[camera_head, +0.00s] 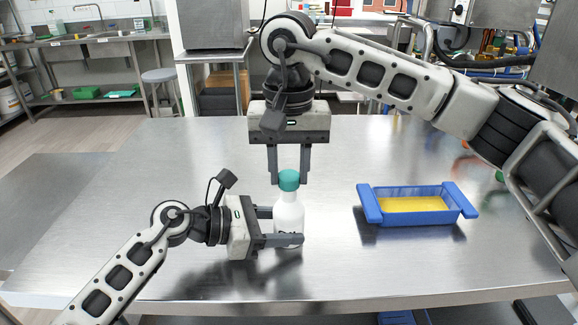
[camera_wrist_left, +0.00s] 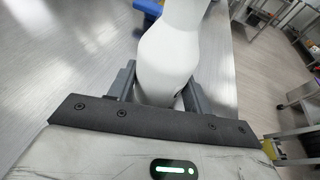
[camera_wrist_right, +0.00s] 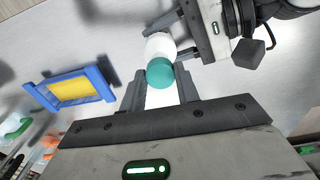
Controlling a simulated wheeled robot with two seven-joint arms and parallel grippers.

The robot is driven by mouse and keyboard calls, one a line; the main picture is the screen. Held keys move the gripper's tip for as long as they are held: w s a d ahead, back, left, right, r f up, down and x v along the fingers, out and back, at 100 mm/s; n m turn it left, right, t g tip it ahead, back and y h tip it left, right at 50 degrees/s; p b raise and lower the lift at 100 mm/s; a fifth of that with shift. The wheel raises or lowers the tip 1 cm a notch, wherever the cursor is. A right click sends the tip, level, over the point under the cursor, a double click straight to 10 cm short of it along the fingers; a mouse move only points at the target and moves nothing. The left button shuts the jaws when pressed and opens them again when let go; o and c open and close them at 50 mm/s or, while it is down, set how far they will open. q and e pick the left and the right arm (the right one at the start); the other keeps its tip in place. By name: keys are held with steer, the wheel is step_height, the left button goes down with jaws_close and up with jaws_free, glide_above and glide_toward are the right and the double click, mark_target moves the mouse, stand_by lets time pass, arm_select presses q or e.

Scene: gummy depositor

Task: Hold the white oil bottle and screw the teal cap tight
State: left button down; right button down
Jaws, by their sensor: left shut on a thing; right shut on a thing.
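The white oil bottle (camera_head: 289,212) stands upright on the steel table, with the teal cap (camera_head: 289,180) on its top. My left gripper (camera_head: 284,226) comes in from the left and is shut on the bottle's body; the bottle also shows between its fingers in the left wrist view (camera_wrist_left: 168,65). My right gripper (camera_head: 289,180) points straight down from above and is shut on the teal cap, which shows between its fingertips in the right wrist view (camera_wrist_right: 160,73). Whether the cap sits fully down on the neck cannot be told.
A blue tray (camera_head: 369,205) with a yellow filling stands on the table to the right of the bottle. The steel table (camera_head: 140,215) is clear on the left and in front. A grey stool (camera_head: 160,77) and sink counter are in the background.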

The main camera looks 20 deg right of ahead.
mark_target(289, 176)
steer(key=shift+a+r, duration=0.2)
steer(key=shift+r, duration=0.3)
step_height(289, 176, up, 3)
steer(key=shift+f, duration=0.1)
steer(key=shift+d+r, duration=0.2)
steer(key=shift+r, duration=0.5)
steer(key=shift+f, duration=2.7)
steer(key=shift+f, duration=0.15)
steer(key=shift+f, duration=0.55)
